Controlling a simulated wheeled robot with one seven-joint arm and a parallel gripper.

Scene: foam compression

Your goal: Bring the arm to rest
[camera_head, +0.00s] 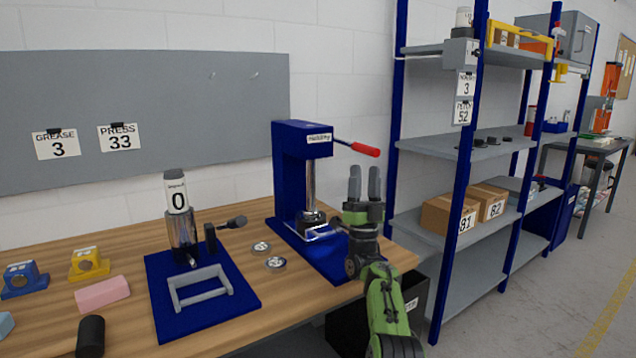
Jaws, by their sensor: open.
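My gripper (364,184) is at the end of my green arm, right of the middle of the view. Its two grey fingers point up with a gap between them, and nothing shows between them. It appears in front of the right part of a blue press (292,165) with a red-tipped lever (365,149). My wrist and forearm cover part of the press's base plate and the table's right edge. I cannot tell how far the gripper is from the press.
The wooden table (235,222) holds a blue-plated fixture (240,306), two small discs (275,263), a pink block (102,293), blue and yellow blocks (88,263) and a black-headed mallet (90,336). A blue-framed shelf (465,200) with boxes stands at right. A dark bin (412,295) is beside the table.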

